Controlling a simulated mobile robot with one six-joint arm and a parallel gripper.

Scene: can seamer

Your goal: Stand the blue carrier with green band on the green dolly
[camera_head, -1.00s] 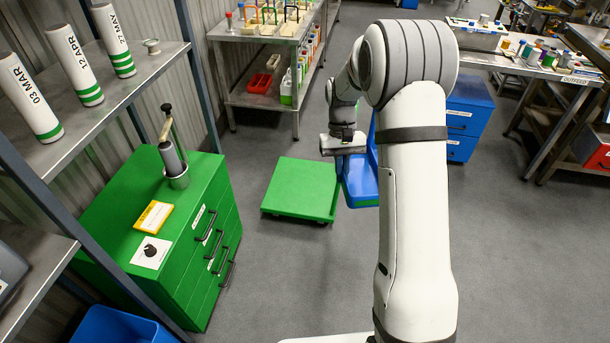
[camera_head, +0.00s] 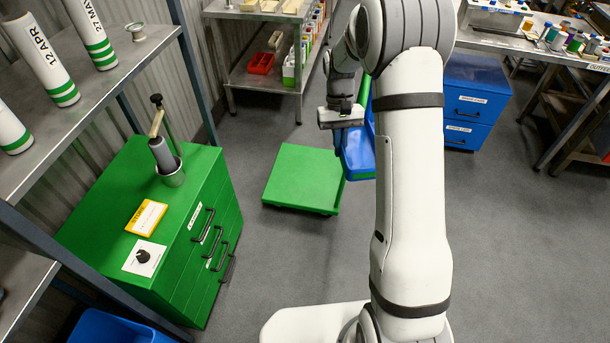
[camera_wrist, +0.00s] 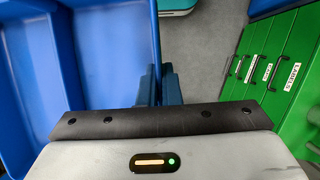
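The blue carrier (camera_head: 358,157) hangs from my gripper (camera_head: 341,118), just right of the green dolly. A strip of its green band (camera_head: 364,92) shows beside my arm, which hides much of the carrier. In the wrist view the carrier (camera_wrist: 100,50) fills the left side as open blue trays with a thin upright wall. My gripper's fingers (camera_wrist: 160,85) are at that wall and appear shut on it. The green dolly (camera_head: 303,178) stands on the floor with a flat, empty top. The carrier's near corner overlaps the dolly's right edge in the picture; I cannot tell its height.
A green drawer cabinet (camera_head: 165,215) with a can seamer stands left of the dolly. A steel table (camera_head: 262,78) with bins stands behind it. A blue drawer unit (camera_head: 477,100) is at the back right. Grey floor (camera_head: 520,250) is clear at the right.

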